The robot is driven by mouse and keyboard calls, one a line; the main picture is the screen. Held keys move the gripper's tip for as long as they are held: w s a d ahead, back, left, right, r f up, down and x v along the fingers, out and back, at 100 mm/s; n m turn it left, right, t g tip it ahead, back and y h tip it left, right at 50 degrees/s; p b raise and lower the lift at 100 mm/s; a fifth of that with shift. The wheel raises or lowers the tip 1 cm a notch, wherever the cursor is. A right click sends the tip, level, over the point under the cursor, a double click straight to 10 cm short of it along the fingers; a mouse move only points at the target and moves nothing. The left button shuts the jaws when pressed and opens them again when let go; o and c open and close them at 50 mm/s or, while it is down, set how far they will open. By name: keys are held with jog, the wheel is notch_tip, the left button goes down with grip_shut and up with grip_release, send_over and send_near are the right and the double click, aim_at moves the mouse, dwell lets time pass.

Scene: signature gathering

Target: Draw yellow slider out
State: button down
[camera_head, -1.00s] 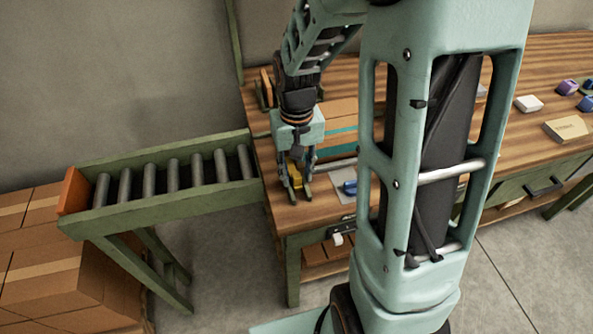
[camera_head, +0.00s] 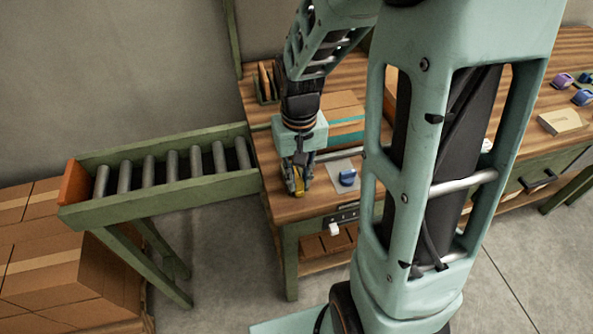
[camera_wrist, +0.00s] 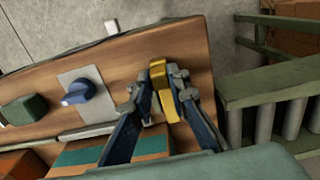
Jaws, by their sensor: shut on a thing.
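The yellow slider (camera_wrist: 163,88) is a small yellow piece between my fingers in the wrist view. A bit of it also shows in the head view (camera_head: 298,185), low over the wooden table. My gripper (camera_wrist: 157,89) is shut on it, near the table's front left corner, and its fingers point down in the head view (camera_head: 297,187). My fingers hide part of the slider, and I cannot tell whether it touches the tabletop.
A blue rounded object (camera_head: 347,178) sits on a grey plate (camera_head: 341,167) right of my gripper. A cardboard box (camera_head: 342,103) lies behind. A roller conveyor (camera_head: 160,205) adjoins the table's left side. The wooden table (camera_head: 270,160) has bare wood around the gripper.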

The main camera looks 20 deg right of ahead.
jog(key=shift+s, duration=0.45)
jog(key=c, duration=1.8)
grip_release()
jog(key=shift+c, duration=0.2)
jog(key=shift+w+r, duration=0.15)
jog(key=shift+r, duration=0.35)
notch_tip(320, 180, up, 11)
